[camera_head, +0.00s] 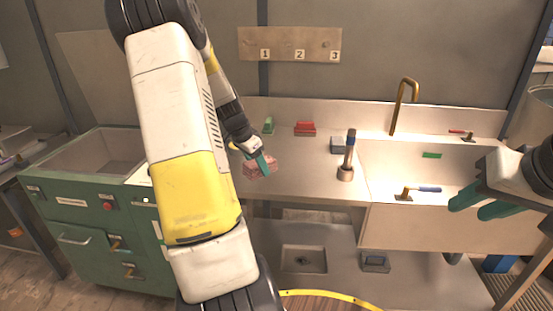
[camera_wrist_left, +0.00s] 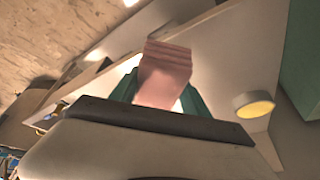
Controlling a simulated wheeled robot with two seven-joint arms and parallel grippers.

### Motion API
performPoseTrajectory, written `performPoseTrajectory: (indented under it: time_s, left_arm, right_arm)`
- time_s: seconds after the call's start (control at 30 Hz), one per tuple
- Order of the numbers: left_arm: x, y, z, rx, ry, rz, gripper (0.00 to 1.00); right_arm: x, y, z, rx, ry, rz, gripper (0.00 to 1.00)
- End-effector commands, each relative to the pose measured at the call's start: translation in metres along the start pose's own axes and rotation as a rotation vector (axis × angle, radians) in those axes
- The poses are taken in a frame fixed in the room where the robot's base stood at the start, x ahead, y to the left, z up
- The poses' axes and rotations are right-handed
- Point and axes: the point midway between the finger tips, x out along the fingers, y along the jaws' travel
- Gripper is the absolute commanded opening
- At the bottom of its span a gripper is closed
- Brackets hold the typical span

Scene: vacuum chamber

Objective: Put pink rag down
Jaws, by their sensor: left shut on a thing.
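The pink rag (camera_head: 260,166) is a small folded cloth over the left part of the metal counter in the head view. My left gripper (camera_head: 262,162) has its green fingers shut on the rag. In the left wrist view the folded rag (camera_wrist_left: 166,72) sticks out between the green fingers, and part of it is hidden behind the gripper body. I cannot tell whether the rag touches the counter (camera_head: 310,180). My right gripper (camera_head: 482,203) is at the right edge over the sink side, with its green fingers in view. Its finger gap is not clear.
A red brush (camera_head: 305,128) and a green block (camera_head: 268,126) lie at the counter's back. A dark-handled upright tool (camera_head: 348,158) stands right of the rag. The sink (camera_head: 400,225) with a brass tap (camera_head: 401,100) is at the right. A green cabinet (camera_head: 90,240) stands left.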

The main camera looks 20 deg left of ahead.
Motion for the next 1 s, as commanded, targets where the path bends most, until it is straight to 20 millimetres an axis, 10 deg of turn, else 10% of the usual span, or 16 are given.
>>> performPoseTrajectory:
  time_s: [1.0]
  left_arm:
    - [0.081, 0.190, -0.037, -0.272, -0.001, -0.115, 0.16]
  right_arm:
    - [0.000, 0.000, 0.000, 0.000, 0.000, 0.000, 0.36]
